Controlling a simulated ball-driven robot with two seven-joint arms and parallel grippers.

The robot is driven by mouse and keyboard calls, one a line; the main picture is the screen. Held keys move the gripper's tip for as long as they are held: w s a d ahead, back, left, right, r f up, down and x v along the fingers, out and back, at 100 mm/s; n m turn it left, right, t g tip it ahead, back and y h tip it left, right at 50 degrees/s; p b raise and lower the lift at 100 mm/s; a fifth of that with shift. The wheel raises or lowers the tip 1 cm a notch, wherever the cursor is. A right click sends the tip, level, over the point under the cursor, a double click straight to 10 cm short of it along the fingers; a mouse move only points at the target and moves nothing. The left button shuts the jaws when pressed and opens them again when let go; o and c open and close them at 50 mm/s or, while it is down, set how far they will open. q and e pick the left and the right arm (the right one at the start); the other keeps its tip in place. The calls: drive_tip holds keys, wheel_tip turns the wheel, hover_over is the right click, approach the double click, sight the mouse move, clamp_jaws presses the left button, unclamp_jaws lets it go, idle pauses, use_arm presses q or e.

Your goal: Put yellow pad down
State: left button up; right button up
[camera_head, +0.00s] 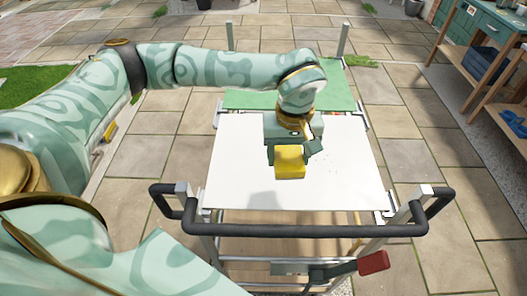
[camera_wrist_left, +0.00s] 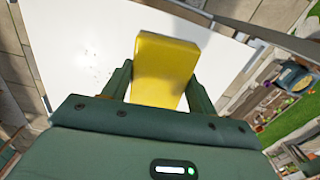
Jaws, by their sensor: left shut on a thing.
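The yellow pad (camera_head: 290,162) is a small block held by my left gripper (camera_head: 292,150) over the white table top (camera_head: 240,160). In the left wrist view the yellow pad (camera_wrist_left: 165,68) sits between the two dark green fingers of my left gripper (camera_wrist_left: 160,85), which are shut on it. The pad is over the white surface; I cannot tell whether it touches it. Small dark specks lie on the white top, right of the pad in the head view. My right gripper is not in view.
The white top belongs to a cart with a black handle rail (camera_head: 300,230) at its near edge. A green surface (camera_head: 290,98) lies behind it. A wooden bench (camera_head: 490,60) stands at the right. A red-ended tool (camera_head: 372,263) shows below the rail. Much of the white top is clear.

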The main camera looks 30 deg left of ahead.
use_arm(q)
drive_tip(key=w+d+r+n, duration=0.3)
drive_tip(key=w+n, duration=0.5)
drive_tip(key=b, duration=0.1)
hover_over(262, 155)
drive_tip(key=d, duration=0.1)
drive_tip(key=f, duration=0.8)
drive_tip(key=shift+w+d+f, duration=0.15)
drive_tip(key=shift+d+f, duration=0.05)
drive_tip(key=shift+a+f, duration=0.4)
drive_tip(key=shift+f, duration=0.1)
drive_tip(key=f, duration=0.2)
drive_tip(key=f+b, duration=0.1)
drive_tip(key=shift+a+f, duration=0.35)
drive_tip(key=shift+f, duration=0.05)
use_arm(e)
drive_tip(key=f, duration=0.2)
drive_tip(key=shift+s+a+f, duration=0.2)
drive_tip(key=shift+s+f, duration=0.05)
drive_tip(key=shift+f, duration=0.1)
use_arm(q)
drive_tip(key=o, duration=0.9)
